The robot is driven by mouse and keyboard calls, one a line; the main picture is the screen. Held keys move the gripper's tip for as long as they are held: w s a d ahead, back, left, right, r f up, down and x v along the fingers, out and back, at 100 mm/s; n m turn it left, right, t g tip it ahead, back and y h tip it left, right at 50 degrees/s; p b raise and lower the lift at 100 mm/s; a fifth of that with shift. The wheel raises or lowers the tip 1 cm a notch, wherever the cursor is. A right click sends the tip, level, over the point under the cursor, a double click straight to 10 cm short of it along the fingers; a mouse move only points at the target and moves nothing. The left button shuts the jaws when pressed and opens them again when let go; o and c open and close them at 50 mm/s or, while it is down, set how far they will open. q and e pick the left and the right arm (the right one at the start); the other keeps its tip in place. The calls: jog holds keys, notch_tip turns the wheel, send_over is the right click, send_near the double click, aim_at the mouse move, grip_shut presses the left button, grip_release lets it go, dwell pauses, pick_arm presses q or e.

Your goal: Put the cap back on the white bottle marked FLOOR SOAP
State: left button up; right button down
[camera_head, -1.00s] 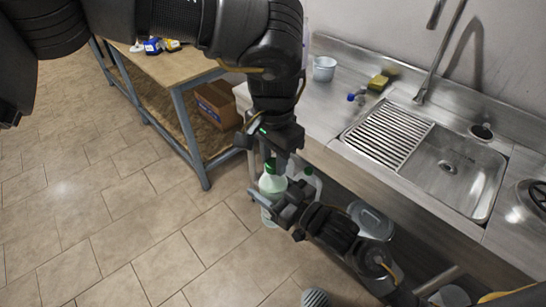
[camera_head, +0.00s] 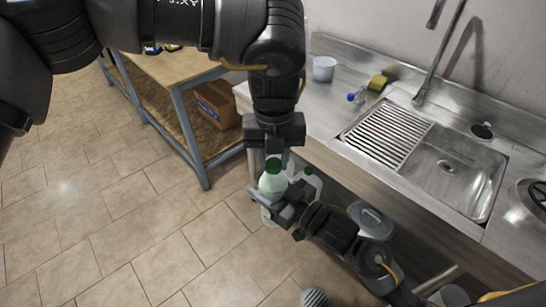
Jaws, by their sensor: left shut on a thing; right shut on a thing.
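The pale bottle (camera_head: 268,217) is upright below my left gripper, with a green-tinted upper part; no label can be read. My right gripper (camera_head: 284,208) is shut on this bottle from the right and hides part of its body. My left gripper (camera_head: 272,154) points down above the bottle and is shut on the green cap (camera_head: 274,165). The cap is right over the bottle's top. I cannot tell whether it touches or sits on the neck.
Another pale bottle (camera_head: 313,183) stands close behind, to the right. The steel counter (camera_head: 330,105) holds a white cup (camera_head: 324,68), a blue-topped item (camera_head: 356,96) and a sink (camera_head: 450,165). A wooden table (camera_head: 165,68) with a cardboard box (camera_head: 216,103) beneath stands at left. Tiled floor is open at lower left.

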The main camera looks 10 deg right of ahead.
pick_arm(q)
jog(key=m, duration=0.7)
jog(key=shift+m, duration=0.4)
jog(key=m, duration=0.4)
jog(key=shift+m, duration=0.4)
jog(key=m, duration=0.5)
jog(key=o, duration=1.1)
jog(key=shift+s+r, duration=0.1)
jog(key=shift+r, duration=2.15)
jog(key=shift+c, duration=0.3)
